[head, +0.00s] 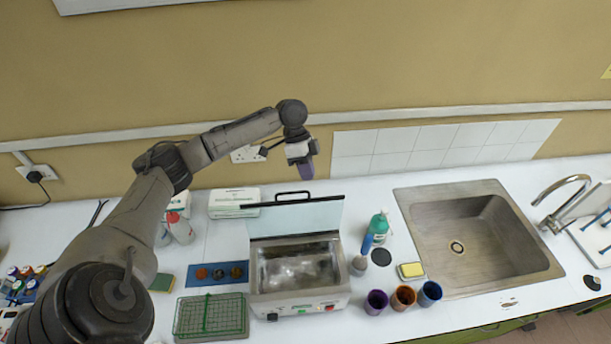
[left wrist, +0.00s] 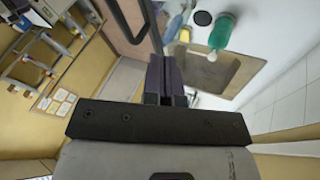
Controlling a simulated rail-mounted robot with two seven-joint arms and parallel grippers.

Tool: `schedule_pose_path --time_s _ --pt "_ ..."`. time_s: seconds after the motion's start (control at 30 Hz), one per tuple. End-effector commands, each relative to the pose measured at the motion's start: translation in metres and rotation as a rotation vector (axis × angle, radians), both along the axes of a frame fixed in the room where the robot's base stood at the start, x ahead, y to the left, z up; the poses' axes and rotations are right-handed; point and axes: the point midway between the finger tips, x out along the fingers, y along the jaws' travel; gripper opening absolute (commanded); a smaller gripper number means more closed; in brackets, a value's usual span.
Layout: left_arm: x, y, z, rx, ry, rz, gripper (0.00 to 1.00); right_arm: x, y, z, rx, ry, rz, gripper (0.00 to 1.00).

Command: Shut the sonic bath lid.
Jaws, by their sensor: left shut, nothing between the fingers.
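The sonic bath (head: 300,303) stands on the white counter, a steel box with an open basin and controls on its front. Its lid (head: 297,218) is open, raised at the back of the basin, with a dark handle (head: 293,194) on its top edge. My left gripper (head: 309,171) is shut and empty, fingers pointing down, above the lid near the handle's right end. I cannot tell the exact gap between them. The left wrist view shows the closed fingers (left wrist: 166,60). My right gripper is not in view.
Right of the bath stand a green-capped bottle (head: 379,224), purple, brown and blue cups, and a sponge (head: 411,270). A sink (head: 480,240) lies further right. A green wire rack (head: 205,314) and a blue strip with discs (head: 217,273) lie left. The wall is close behind.

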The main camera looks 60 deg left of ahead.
Motion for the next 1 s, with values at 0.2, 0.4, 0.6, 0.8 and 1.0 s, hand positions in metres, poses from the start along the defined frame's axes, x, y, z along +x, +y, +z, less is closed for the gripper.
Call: schedule_pose_path --time_s 0.2,0.4,0.6,0.8,1.0 --pt "-0.012 -0.012 -0.005 0.000 0.003 -0.001 0.00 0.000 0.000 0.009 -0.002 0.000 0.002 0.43" --pt "-0.015 -0.017 -0.008 0.000 0.002 0.000 0.00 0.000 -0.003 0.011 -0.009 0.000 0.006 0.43" --pt "-0.016 -0.017 -0.008 -0.001 0.001 0.001 0.00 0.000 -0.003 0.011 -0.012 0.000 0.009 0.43" --pt "-0.016 -0.017 -0.008 0.001 0.001 0.001 0.00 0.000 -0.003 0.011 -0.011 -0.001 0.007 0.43" --pt "-0.022 -0.020 -0.006 0.056 -0.023 0.008 0.00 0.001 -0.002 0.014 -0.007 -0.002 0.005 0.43"
